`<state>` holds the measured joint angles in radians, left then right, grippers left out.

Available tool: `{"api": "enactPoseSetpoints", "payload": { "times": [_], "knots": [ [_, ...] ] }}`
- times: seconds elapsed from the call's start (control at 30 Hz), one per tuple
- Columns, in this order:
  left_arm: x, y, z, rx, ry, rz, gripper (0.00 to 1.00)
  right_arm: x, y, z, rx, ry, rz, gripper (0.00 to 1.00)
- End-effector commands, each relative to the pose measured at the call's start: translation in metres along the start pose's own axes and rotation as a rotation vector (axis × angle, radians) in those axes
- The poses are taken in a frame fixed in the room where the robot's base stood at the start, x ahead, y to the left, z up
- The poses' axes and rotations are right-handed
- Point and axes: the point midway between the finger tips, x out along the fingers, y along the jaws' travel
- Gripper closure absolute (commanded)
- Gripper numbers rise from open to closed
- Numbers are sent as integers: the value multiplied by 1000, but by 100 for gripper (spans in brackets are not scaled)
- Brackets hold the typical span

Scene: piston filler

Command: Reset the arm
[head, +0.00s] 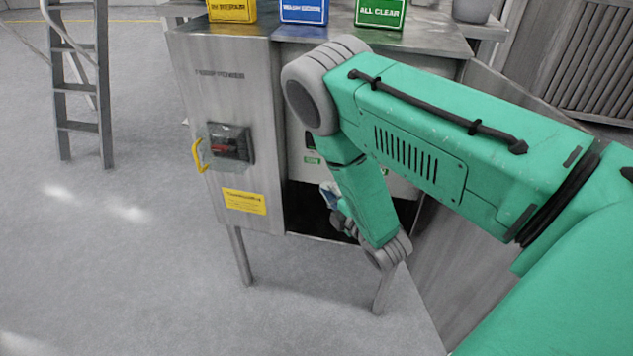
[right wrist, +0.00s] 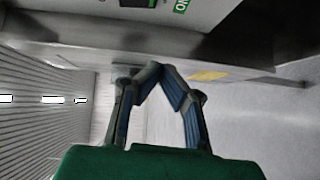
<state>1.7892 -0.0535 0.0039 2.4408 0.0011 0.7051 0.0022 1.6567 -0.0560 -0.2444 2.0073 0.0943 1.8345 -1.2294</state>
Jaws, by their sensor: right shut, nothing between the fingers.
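My right arm, green with grey joints, reaches in from the right of the head view and bends down in front of the steel machine (head: 256,150). My right gripper (head: 329,194) is mostly hidden behind the forearm, by the dark opening below the machine's panel. In the right wrist view its two blue-padded fingers (right wrist: 162,73) come together at the tips, shut and empty. The machine's panel with a green ON label (right wrist: 181,6) is beyond them in that view. My left gripper is not in view.
A stepladder (head: 82,90) stands at left. Grey floor (head: 120,260) is clear at lower left.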

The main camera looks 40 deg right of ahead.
Motion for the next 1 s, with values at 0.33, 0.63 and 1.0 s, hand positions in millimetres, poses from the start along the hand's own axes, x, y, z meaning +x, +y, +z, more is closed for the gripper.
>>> {"api": "enactPoseSetpoints", "payload": {
  "times": [0.33, 0.63, 1.0],
  "knots": [
    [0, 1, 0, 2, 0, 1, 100, -7, -12, -2, 70, -23, -72, 100],
    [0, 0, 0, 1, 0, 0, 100, -139, -119, -30, 775, -454, -750, 100],
    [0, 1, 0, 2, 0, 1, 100, -292, -139, -60, 1111, -1045, -1133, 100]
  ]
}}
